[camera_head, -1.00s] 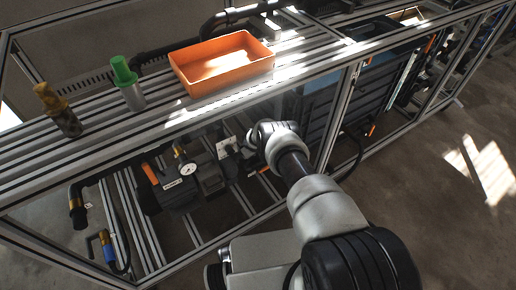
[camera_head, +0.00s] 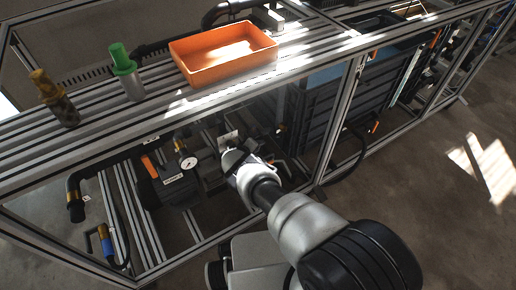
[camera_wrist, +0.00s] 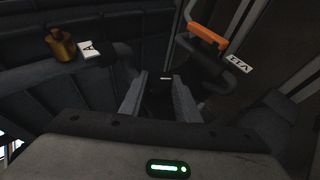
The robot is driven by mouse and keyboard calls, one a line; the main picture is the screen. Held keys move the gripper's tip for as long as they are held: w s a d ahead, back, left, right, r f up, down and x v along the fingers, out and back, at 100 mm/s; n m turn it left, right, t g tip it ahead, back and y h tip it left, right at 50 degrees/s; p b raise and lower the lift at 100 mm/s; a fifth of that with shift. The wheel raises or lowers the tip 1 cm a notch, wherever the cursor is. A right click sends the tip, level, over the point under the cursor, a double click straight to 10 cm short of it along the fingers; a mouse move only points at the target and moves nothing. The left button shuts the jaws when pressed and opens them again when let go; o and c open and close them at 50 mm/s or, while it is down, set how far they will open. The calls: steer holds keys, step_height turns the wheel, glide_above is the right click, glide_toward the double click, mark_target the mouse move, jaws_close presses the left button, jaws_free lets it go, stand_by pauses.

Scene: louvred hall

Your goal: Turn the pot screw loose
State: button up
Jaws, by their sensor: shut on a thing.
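My gripper (camera_wrist: 159,92) shows in the wrist view with its two grey fingers on either side of a dark part (camera_wrist: 162,83) bearing a small pale mark. The fingers are shut on this part, which I take to be the pot screw; its outline is lost in shadow. In the head view my gripper (camera_head: 230,157) reaches under the frame's top, among the dark fittings right of the pressure gauge (camera_head: 188,162). There my wrist and the gripper's body hide the held part.
An orange valve handle (camera_wrist: 207,30) and a white label (camera_wrist: 239,65) are close right of the fingers. A brass fitting (camera_wrist: 61,44) is at left. An orange tray (camera_head: 225,72), a green-capped cylinder (camera_head: 124,70) and a brass-topped piece (camera_head: 54,98) stand on the rails. Dark crates are right.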

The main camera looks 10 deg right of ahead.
stand_by(0.4)
steer(key=o, duration=1)
steer(key=shift+o, duration=0.2)
steer(key=g+y+p, duration=0.1)
steer(key=y, duration=0.1)
steer(key=d+m+g+y+p, duration=0.1)
steer(key=y, duration=0.1)
steer(key=shift+w+r, duration=0.15)
steer(key=g+y+b, duration=0.1)
steer(key=y+b, duration=0.1)
steer(key=shift+w+d+m+y, duration=0.1)
steer(key=shift+m+y, duration=0.3)
